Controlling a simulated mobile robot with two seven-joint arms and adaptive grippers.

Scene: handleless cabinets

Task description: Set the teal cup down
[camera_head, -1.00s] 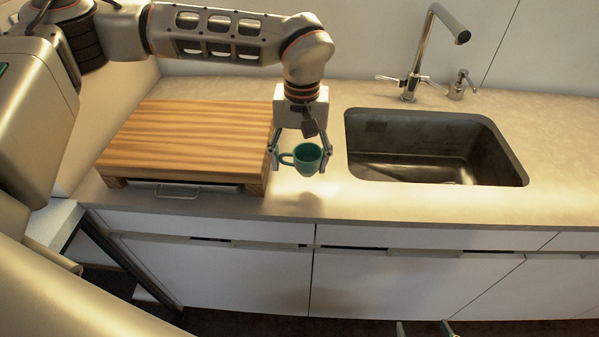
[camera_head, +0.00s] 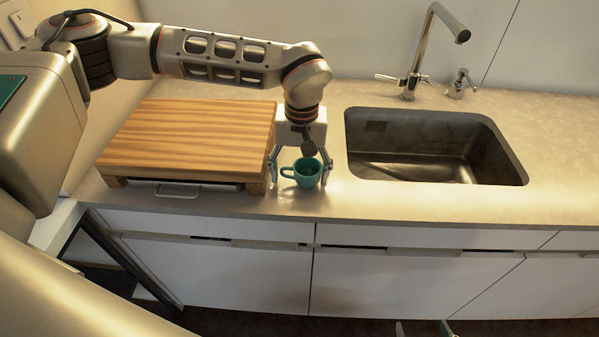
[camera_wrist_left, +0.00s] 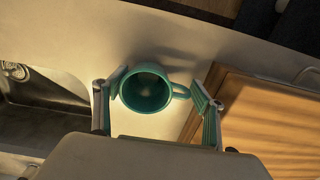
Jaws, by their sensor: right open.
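The teal cup (camera_head: 308,173) is upright at the front of the counter, between the wooden board and the sink, with its handle to the left. Its base looks to be at or very near the counter top. My left gripper (camera_head: 299,172) reaches down from above with one finger on each side of the cup. In the left wrist view the cup (camera_wrist_left: 145,90) lies between the two finger pads (camera_wrist_left: 158,92), one by its wall and one by its handle. My right gripper (camera_head: 423,329) shows only its fingertips at the bottom edge, apart and empty.
The wooden board (camera_head: 190,140) stands just left of the cup. The dark sink (camera_head: 430,150) with its faucet (camera_head: 415,65) is to the right. The counter's front edge (camera_head: 400,219) is close in front of the cup. Bare counter lies right of the sink.

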